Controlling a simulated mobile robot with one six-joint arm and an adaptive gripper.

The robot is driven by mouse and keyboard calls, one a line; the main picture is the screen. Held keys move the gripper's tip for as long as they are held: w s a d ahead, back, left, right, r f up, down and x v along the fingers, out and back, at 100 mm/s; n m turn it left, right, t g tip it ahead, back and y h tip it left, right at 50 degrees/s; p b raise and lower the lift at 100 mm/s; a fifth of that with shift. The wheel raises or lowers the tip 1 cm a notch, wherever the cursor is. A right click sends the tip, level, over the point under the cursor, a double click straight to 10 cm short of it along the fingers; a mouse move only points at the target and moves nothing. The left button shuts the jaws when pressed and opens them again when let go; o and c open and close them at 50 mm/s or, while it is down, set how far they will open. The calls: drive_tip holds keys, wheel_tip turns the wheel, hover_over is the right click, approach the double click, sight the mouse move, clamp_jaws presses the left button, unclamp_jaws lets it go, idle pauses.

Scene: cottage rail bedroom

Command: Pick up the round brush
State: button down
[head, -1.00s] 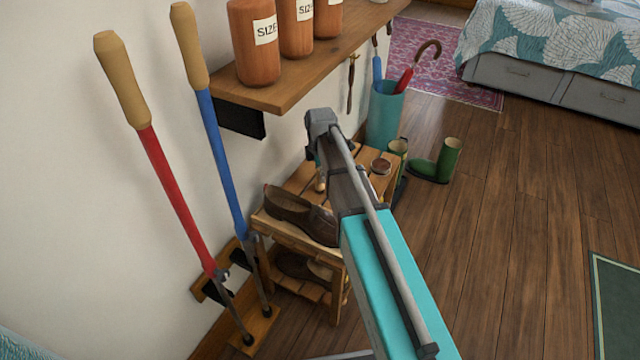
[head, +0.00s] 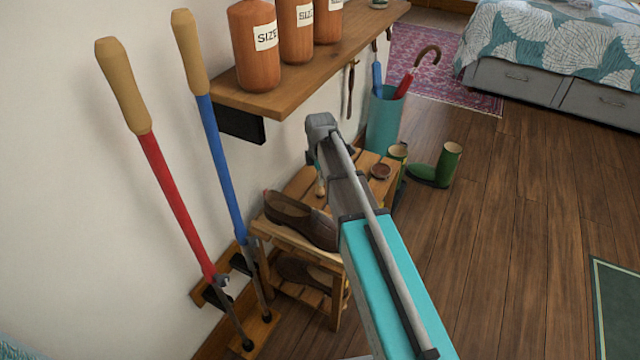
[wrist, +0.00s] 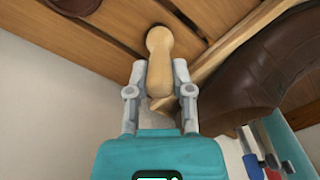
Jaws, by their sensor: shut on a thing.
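The round brush (wrist: 160,62) shows in the wrist view as a pale wooden knobbed handle above the slatted rack top. My gripper (wrist: 159,74) has one grey finger on each side of the handle and is shut on it. The brush's lower part is hidden or hard to make out. In the head view my arm hides most of the gripper, and only a small pale bit of the brush (head: 320,188) shows beside it, over the rack.
A brown shoe (head: 300,218) lies on the wooden shoe rack (head: 290,237), with a round tin (head: 380,171) beyond my arm. A wall shelf (head: 290,95) with orange jars overhangs to the left. An umbrella stand (head: 384,125) and green boots (head: 436,166) stand behind.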

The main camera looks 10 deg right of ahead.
drive_tip(key=shift+r, duration=0.1)
wheel_tip(320, 180, up, 3)
drive_tip(key=p, duration=0.3)
drive_tip(key=shift+r, duration=0.1)
drive_tip(key=s+d+r+p, duration=0.1)
drive_tip(key=s+r+p, duration=0.8)
drive_tip(key=s, duration=0.5)
drive_tip(key=shift+r+p, duration=0.3)
drive_tip(key=shift+p, duration=0.2)
drive_tip(key=shift+s, duration=0.1)
idle(0.5)
